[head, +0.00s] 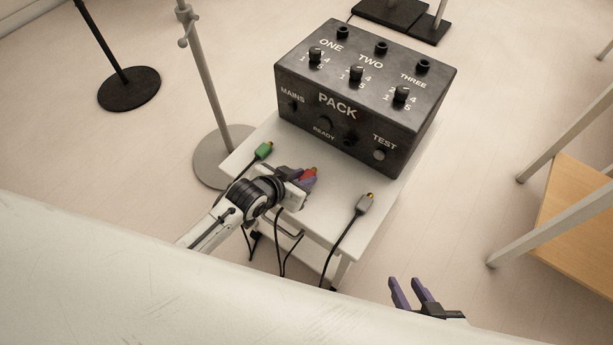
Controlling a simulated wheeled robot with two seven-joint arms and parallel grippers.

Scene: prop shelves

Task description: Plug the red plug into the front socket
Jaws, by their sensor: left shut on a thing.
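The red plug (310,174) is between the purple fingers of my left gripper (309,177), which is shut on it. The plug's brass tip points up and right toward the box, apart from it. The black box marked PACK (298,86) stands at the back of the small white table. My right gripper (405,281) is open and empty, low in the view, right of the table.
A green plug (264,150) lies on the white table (336,222) left of my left gripper. Black cables hang over the front edge. A grey stand (208,85) rises at the left; a wooden shelf (575,215) is at the right.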

